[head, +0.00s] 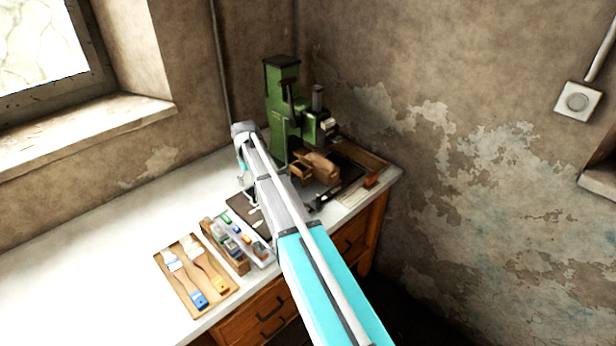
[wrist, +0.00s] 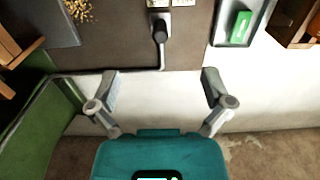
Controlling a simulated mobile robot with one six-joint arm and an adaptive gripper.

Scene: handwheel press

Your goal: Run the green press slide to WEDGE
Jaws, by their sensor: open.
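The green press (head: 282,110) stands at the back corner of the bench, with a dark bar and a grey cylinder on its front. A green part at the left edge of the wrist view (wrist: 40,135) looks like the press. I cannot make out a handwheel or a WEDGE mark. A brown wooden block (head: 318,165) lies at the press's foot. My gripper (wrist: 160,88) is open, with nothing between its fingers, and the green part is to its left. In the head view my arm largely hides the gripper.
A dark plug-like piece (wrist: 159,30) with a thin cord lies on the brown mat ahead of my fingers. A tray holds a green block (wrist: 241,27). The bench's left part is clear; walls close the corner.

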